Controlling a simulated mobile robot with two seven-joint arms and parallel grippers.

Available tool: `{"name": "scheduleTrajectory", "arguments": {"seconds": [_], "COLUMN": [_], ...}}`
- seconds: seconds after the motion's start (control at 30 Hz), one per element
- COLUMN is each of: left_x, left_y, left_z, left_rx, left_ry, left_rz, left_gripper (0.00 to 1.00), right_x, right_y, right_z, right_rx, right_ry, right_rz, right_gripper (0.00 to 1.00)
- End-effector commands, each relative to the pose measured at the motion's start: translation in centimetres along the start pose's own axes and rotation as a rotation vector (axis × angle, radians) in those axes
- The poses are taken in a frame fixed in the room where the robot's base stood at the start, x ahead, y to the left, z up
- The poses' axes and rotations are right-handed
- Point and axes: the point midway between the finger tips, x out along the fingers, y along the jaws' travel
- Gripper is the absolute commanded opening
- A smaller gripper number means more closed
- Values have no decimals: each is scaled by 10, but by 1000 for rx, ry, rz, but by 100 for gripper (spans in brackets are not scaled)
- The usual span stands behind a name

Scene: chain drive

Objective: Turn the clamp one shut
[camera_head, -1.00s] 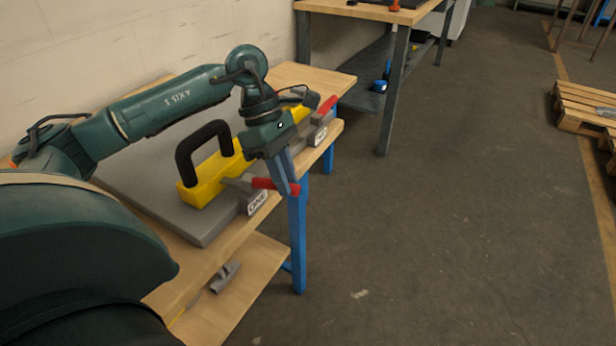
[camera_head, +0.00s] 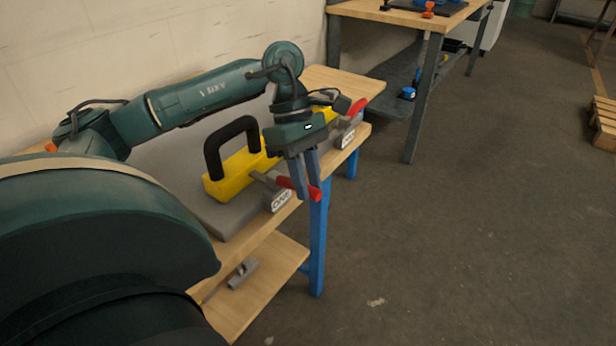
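Clamp one is the nearer grey clamp with a red handle (camera_head: 284,182) and a white label plate (camera_head: 279,201) at the bench's front edge. Its handle points out to the right past the edge. My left gripper (camera_head: 309,190) points down over that handle with its fingers apart. One finger hides part of the handle, whose red end shows beside the fingers. I cannot tell whether they touch it. My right gripper is not in view.
A yellow block with a black handle (camera_head: 236,176) lies on a grey plate (camera_head: 212,215) behind the clamp. A second red-handled clamp (camera_head: 357,107) is farther along. A grey tool (camera_head: 243,273) lies on the lower shelf.

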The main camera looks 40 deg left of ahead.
Motion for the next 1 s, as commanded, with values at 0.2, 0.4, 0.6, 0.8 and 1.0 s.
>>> {"name": "scheduleTrajectory", "arguments": {"seconds": [0.2,0.4,0.6,0.8,1.0], "left_x": [0,0,-20,-65,-106], "left_y": [0,1,1,1,0], "left_z": [0,0,1,1,1], "left_rx": [-3,-4,-4,-3,-2], "left_ry": [0,-1,-2,-4,-3], "left_rz": [1,2,5,7,5], "left_gripper": [41,41,41,41,41], "right_x": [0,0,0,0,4], "right_y": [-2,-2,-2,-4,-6], "right_z": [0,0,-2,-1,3], "right_rx": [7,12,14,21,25], "right_ry": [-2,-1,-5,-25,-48], "right_rz": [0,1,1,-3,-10], "right_gripper": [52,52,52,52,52]}}
